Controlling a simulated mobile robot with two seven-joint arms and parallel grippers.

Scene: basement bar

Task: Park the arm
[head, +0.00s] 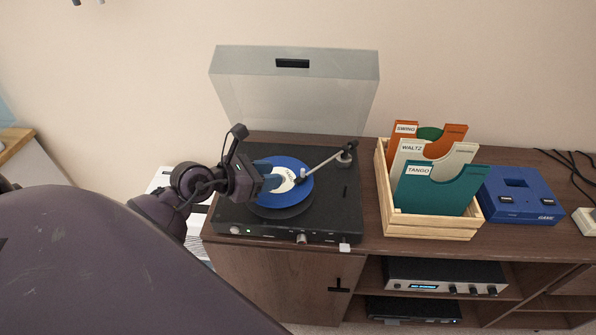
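A black turntable (335,212) sits on the wooden cabinet with its clear lid (295,95) raised. A blue record (300,197) with a pale label is over the dark platter (283,213). The silver tonearm (325,161) runs from its pivot at the back right down and left, with its head end over the record near the label. My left gripper (274,182) reaches in from the left, over the left part of the record and close to the tonearm's head end. Its fingertips are small and partly hidden, so I cannot tell its opening or any contact. My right gripper is not in view.
A wooden crate (430,227) with several labelled record sleeves stands right of the turntable, beside a blue box (522,198). An amplifier (445,275) is on the shelf below. The raised lid stands behind the platter. The turntable's right-hand deck is mostly clear.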

